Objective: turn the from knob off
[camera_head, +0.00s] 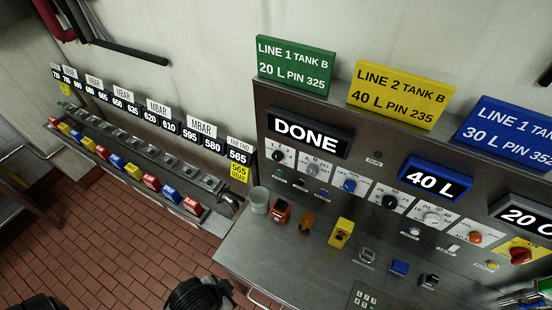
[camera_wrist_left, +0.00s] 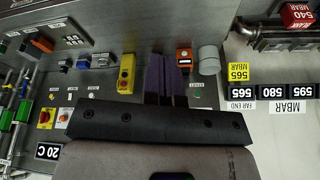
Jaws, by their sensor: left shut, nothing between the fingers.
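A row of small knobs runs along the steel panel in the head view: a black knob (camera_head: 278,156), a grey knob (camera_head: 312,170), a blue knob (camera_head: 349,185), a second black knob (camera_head: 390,202), a white knob (camera_head: 431,217), an orange knob (camera_head: 474,238) and a red knob (camera_head: 520,255). Their labels are too small to read, so I cannot tell which is the from knob. My left gripper (camera_wrist_left: 170,80) is shut and empty in the left wrist view, its dark fingers apart from any knob. My right gripper is not in view.
Displays read DONE (camera_head: 306,132) and 40 L (camera_head: 435,182). A grey cup (camera_head: 259,200), an orange device (camera_head: 281,211) and a yellow box (camera_head: 341,233) stand on the steel counter (camera_head: 262,262). Coloured valve blocks (camera_head: 151,182) line a pipe rail at left.

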